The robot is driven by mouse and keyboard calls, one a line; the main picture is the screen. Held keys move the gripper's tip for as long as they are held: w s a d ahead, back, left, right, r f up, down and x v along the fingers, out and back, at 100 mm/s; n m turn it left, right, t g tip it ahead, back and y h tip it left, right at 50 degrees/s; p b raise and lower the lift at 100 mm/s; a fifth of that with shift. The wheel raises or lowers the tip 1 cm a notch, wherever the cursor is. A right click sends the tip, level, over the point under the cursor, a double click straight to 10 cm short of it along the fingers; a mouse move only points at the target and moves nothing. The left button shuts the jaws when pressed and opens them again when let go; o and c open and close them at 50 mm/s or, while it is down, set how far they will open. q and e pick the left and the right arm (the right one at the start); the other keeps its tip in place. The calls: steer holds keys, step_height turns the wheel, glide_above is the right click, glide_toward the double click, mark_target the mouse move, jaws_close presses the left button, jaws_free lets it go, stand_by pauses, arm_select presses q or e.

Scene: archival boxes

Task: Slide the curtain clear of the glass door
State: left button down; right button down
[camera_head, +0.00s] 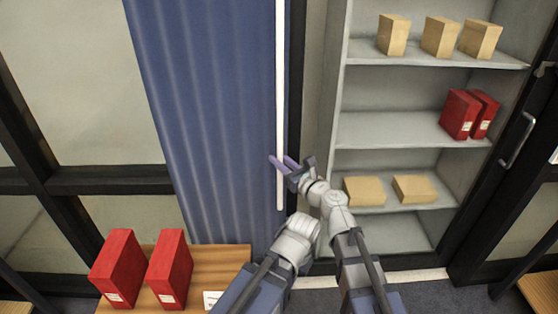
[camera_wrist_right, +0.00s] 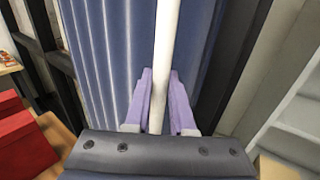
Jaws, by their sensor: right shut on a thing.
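The blue pleated curtain (camera_head: 205,110) hangs left of the shelves, in front of dark-framed glass. It also fills much of the right wrist view (camera_wrist_right: 105,50). A white upright rod (camera_head: 280,80) runs down the curtain's right edge. My right gripper (camera_head: 284,165) is shut on the rod low down; in the wrist view its purple fingers (camera_wrist_right: 158,100) stand on both sides of the rod (camera_wrist_right: 165,40). A dark-framed glass door (camera_head: 505,140) with a metal handle (camera_head: 518,140) is at the right, clear of the curtain. My left gripper is not in view.
Grey shelves (camera_head: 395,125) right of the curtain hold tan boxes (camera_head: 440,37) and red boxes (camera_head: 460,114). Two red boxes (camera_head: 118,268) stand on a wooden table (camera_head: 215,262) at the lower left, close to the curtain's foot. Glass panels (camera_head: 75,90) lie left of the curtain.

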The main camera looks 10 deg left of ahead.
steer(key=shift+s+a, duration=0.1)
steer(key=shift+a, duration=0.15)
steer(key=c, duration=0.8)
jaws_free()
steer(key=shift+a, duration=0.1)
steer(key=shift+o, duration=0.2)
steer(key=v, duration=0.8)
